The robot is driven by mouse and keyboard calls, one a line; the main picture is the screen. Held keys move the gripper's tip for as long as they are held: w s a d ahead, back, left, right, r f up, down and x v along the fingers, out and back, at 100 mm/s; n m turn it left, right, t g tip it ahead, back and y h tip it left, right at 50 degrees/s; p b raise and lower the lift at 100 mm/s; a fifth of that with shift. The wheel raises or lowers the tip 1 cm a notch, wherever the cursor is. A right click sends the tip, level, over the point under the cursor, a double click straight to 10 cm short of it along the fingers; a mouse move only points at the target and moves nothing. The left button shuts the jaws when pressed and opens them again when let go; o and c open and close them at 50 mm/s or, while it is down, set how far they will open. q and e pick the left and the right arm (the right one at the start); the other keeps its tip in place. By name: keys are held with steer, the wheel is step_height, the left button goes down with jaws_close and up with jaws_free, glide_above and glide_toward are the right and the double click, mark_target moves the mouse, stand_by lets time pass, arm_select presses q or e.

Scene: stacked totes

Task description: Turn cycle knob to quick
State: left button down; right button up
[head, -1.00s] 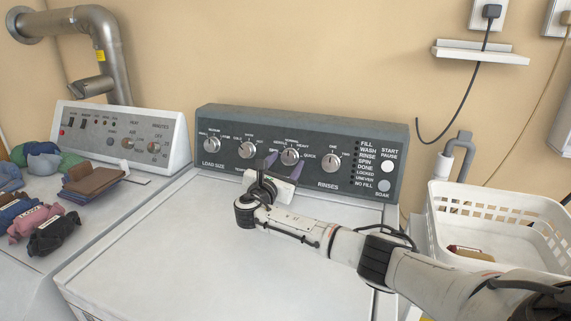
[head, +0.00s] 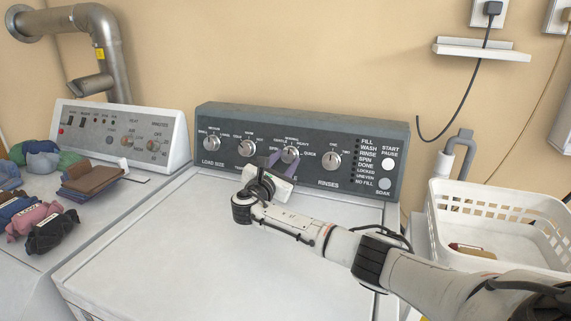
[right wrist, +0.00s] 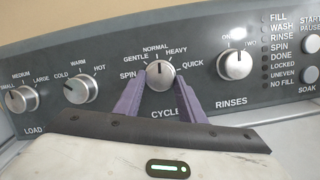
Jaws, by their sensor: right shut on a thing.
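The cycle knob (head: 290,155) is a round silver knob on the washer's dark control panel, third from the left. In the right wrist view the cycle knob (right wrist: 160,73) has labels Spin, Gentle, Normal, Heavy and Quick around it. Its dark mark points up, roughly at Normal. My right gripper (head: 288,160) is shut on the knob, with one purple finger on each side; the fingers also show in the right wrist view (right wrist: 162,88). They hide the knob's lower sides. The Quick label (right wrist: 193,67) is right of the knob. My left gripper is out of view.
The load size knob (head: 212,144), temperature knob (head: 246,149) and rinses knob (head: 332,161) flank the cycle knob. The washer lid (head: 170,265) is clear. A white basket (head: 500,204) stands at the right; folded cloths (head: 92,180) lie at the left.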

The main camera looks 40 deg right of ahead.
steer(key=m+b, duration=0.1)
steer(key=m, duration=0.1)
steer(key=m+g+b, duration=0.1)
steer(key=m, duration=0.1)
steer(key=m+g+b, duration=0.1)
steer(key=m, duration=0.1)
steer(key=shift+w+a+f+b, duration=0.15)
steer(key=shift+w+b, duration=0.1)
steer(key=shift+b, duration=0.15)
steer(key=m+b, duration=0.1)
steer(key=m, duration=0.1)
steer(key=m+g+b, duration=0.1)
steer(key=m, duration=0.2)
steer(key=shift+w+r+b, duration=0.15)
steer(key=shift+r+b, duration=0.05)
steer(key=shift+b, duration=0.2)
steer(key=m+g+b, duration=0.1)
steer(key=m, duration=0.2)
steer(key=shift+r, duration=0.2)
steer(key=shift+r+m+y+b, duration=0.1)
steer(key=shift+m+y+b, duration=0.3)
steer(key=shift+m, duration=0.5)
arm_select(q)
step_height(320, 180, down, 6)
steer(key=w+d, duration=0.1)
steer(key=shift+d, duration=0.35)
arm_select(e)
steer(key=shift+r+m+g, duration=0.1)
steer(key=shift+m+g, duration=0.2)
steer(key=shift+m, duration=0.2)
